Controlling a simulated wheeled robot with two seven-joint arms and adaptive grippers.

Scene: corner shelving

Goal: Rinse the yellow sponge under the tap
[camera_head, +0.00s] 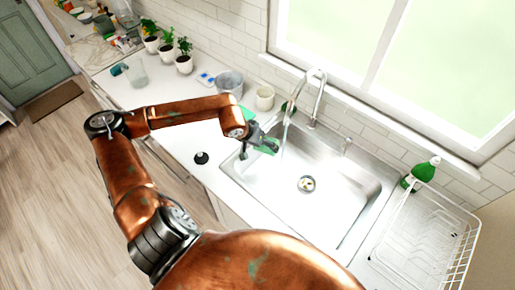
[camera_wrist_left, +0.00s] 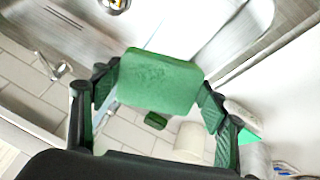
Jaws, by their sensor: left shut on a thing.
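My left gripper (camera_head: 262,146) is over the left side of the steel sink (camera_head: 340,215). It is shut on a green sponge-like block (camera_wrist_left: 160,82), which fills the space between its fingertips in the left wrist view. No yellow sponge shows; the held block looks green. The curved tap (camera_head: 317,78) stands at the sink's back edge, and a pale stream seems to fall from its spout, just right of the gripper. I cannot tell whether the stream touches the block. My right gripper is not in view.
A white cup (camera_head: 265,98) and a grey bucket (camera_head: 230,82) stand left of the tap. A green bottle (camera_head: 422,174) and a wire dish rack (camera_head: 455,235) are right of the sink. Potted plants (camera_head: 168,46) line the back counter. The sink's middle, around the drain (camera_head: 307,184), is clear.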

